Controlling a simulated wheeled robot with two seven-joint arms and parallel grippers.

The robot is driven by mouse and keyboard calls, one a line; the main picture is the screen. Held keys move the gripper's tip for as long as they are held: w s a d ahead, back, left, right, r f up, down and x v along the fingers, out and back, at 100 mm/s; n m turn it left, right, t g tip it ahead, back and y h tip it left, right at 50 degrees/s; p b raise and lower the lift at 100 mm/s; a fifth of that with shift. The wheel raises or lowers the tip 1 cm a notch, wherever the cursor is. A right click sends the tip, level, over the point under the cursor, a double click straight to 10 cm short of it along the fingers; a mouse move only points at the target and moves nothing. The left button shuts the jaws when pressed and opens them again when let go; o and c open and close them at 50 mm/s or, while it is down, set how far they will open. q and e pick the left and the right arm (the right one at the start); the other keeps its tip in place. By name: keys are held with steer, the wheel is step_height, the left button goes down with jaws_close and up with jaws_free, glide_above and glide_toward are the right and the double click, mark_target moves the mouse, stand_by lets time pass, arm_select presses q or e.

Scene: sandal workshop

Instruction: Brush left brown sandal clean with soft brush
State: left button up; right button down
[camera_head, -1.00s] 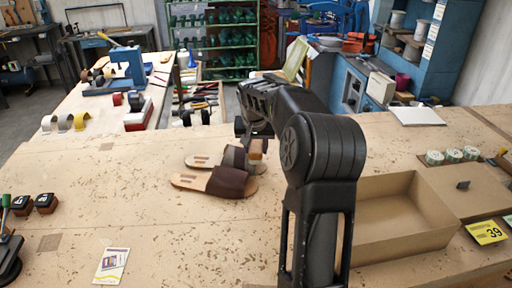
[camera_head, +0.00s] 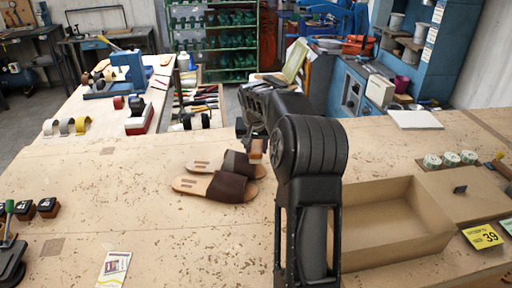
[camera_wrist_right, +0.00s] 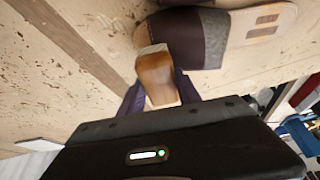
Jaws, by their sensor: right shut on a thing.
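A pair of brown sandals lies on the bench in the head view. The nearer sandal (camera_head: 222,186) has a dark brown strap and a tan sole. The farther sandal (camera_head: 208,165) lies close behind it, partly covered. I cannot tell which one is the left. My right gripper (camera_head: 248,134) is over the sandals' right end, shut on the soft brush (camera_head: 256,151). My left gripper is out of view.
An open cardboard box (camera_head: 385,225) stands right of my right arm, near a yellow 39 card (camera_head: 483,237). A leaflet (camera_head: 114,269) and small dark stamps (camera_head: 47,207) lie at the left. The bench left of the sandals is mostly clear.

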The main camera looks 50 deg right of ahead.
steer(key=shift+a+f, duration=0.1)
stand_by(0.4)
steer(key=shift+s+a+b, duration=0.25)
steer(key=shift+b, duration=0.2)
steer(key=shift+s+a+b, duration=0.55)
steer(key=shift+a, duration=0.15)
step_height(320, 180, up, 8)
steer(key=p, duration=0.6)
